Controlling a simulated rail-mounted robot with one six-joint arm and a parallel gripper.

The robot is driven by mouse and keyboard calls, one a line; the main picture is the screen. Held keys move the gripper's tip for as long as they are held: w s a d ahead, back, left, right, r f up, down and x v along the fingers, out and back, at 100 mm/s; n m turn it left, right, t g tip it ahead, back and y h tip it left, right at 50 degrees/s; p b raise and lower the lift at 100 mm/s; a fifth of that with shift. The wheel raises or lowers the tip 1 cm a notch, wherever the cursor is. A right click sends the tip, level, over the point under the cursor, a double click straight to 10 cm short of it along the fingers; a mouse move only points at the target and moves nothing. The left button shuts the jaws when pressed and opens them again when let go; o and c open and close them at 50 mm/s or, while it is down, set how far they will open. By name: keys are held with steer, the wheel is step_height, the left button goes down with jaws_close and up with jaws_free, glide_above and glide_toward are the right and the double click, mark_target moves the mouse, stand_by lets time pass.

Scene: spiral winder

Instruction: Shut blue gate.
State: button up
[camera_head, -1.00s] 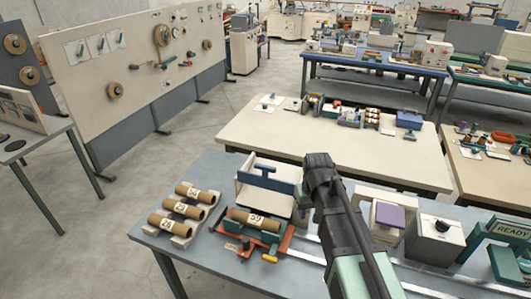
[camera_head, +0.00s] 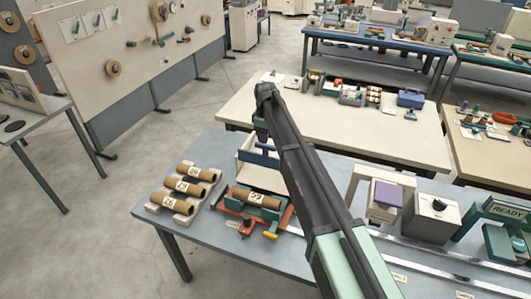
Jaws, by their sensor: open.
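The blue gate (camera_head: 262,158) is a dark blue bar on the white winder housing (camera_head: 243,172) at the back of the near table. Its right part is hidden behind my arm. My gripper (camera_head: 261,136) is small in view at the arm's far end, pointing down just above the gate's upper edge in the picture. I cannot tell whether it touches the gate. Its jaws are open and nothing shows between them.
In front of the housing, a cardboard tube (camera_head: 257,199) lies on a red and green carriage (camera_head: 232,214). Several numbered tubes (camera_head: 184,186) rest on a rack at left. A purple-topped block (camera_head: 387,194) and a dial box (camera_head: 433,214) stand to the right.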

steer(key=b, duration=0.3)
glide_above(266, 156)
steer(key=f, duration=0.3)
steer(key=w+f, duration=0.1)
steer(key=shift+a+f, duration=0.15)
steer(key=shift+f, duration=0.25)
steer(key=shift+r, duration=0.2)
steer(key=shift+s, duration=0.1)
steer(key=shift+c, duration=0.3)
jaws_close()
steer(key=shift+f, duration=0.1)
